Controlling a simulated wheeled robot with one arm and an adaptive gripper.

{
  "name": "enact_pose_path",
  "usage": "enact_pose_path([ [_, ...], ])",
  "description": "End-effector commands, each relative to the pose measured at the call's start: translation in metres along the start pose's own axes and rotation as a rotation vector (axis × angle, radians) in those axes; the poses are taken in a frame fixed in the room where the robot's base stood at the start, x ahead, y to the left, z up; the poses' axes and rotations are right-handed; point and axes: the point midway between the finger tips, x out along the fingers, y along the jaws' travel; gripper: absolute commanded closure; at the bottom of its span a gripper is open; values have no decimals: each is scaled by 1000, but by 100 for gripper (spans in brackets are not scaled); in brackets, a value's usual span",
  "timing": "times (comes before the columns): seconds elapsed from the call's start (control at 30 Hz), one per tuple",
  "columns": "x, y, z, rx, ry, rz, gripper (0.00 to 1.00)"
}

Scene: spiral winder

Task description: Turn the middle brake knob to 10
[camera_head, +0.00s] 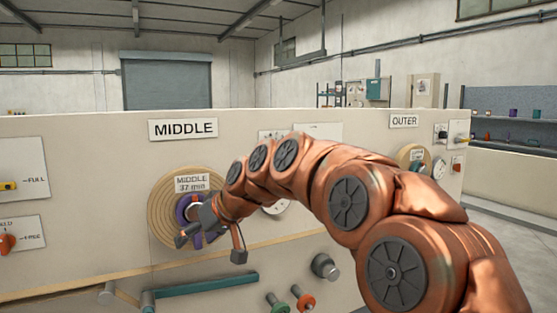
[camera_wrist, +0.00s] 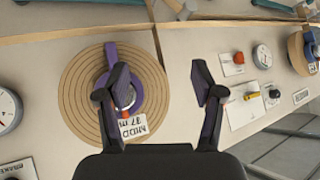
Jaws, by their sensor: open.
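In the head view, the cream panel (camera_head: 110,190) carries a MIDDLE sign (camera_head: 183,129) above a round wooden disc (camera_head: 164,205) with a purple ring. My gripper (camera_head: 212,242) is open in front of the disc's lower part. In the wrist view, my gripper (camera_wrist: 160,76) is open and empty, one finger over the disc (camera_wrist: 75,95) and the other over bare panel. A plate with BRAKE lettering (camera_wrist: 15,167) is cut off at the lower left corner. The middle brake knob is not clearly visible; my arm hides part of the panel right of the disc.
A gauge (camera_wrist: 6,110) stands at the left edge of the wrist view. A red knob (camera_wrist: 238,58) and a yellow one (camera_wrist: 251,97) are on plates at right. The OUTER sign (camera_head: 404,121) is further right.

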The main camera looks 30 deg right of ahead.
Motion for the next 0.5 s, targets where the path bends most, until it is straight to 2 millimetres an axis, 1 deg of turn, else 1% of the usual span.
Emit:
enact_pose_path([
  [0.03,6,20,-19,-2,65,7,33],
  [0.07,4,30,-33,-4,107,12,33],
  [0.1,4,46,-49,-6,157,21,33],
  [0.17,-2,70,-75,-12,240,42,33],
  [0.2,-6,87,-89,-16,289,58,33],
  [0.27,-14,114,-109,-19,364,86,33],
  [0.3,-21,133,-121,-23,415,110,33],
  [0.33,-27,148,-130,-26,454,130,33],
  [0.37,-32,163,-137,-26,488,151,33],
  [0.4,-41,184,-146,-29,535,181,33],
  [0.47,-55,212,-156,-33,598,224,33],
  [0.5,-64,230,-162,-38,636,256,33],
])
